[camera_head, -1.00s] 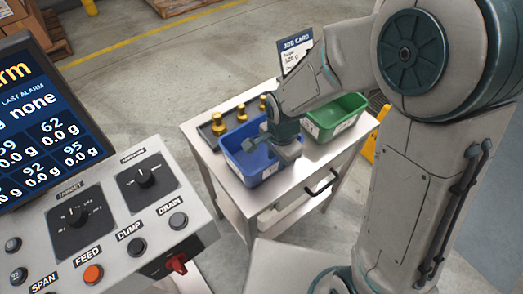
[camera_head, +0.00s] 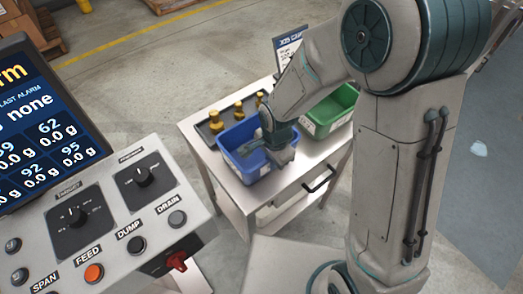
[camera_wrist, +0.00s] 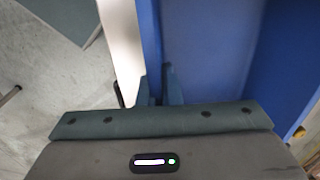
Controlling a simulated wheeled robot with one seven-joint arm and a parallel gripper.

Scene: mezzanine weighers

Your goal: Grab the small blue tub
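The small blue tub (camera_head: 240,134) stands on a low metal table, left of a green tub. My gripper (camera_head: 275,160) reaches down over its near right side, and my wrist hides part of the rim. In the wrist view, the tub's blue wall (camera_wrist: 152,35) runs between the two fingers of my gripper (camera_wrist: 159,88). The fingers are close together, one on each side of the wall, and look shut on it. The tub's inside (camera_wrist: 210,55) looks empty in the visible part. The tub appears level and still on the table.
The green tub (camera_head: 335,104) sits close on the right. Several brass weights (camera_head: 238,110) stand in a dark holder behind the blue tub, with a job card (camera_head: 288,48) nearby. The table (camera_head: 300,178) has a front handle. A control panel (camera_head: 110,225) fills the left foreground.

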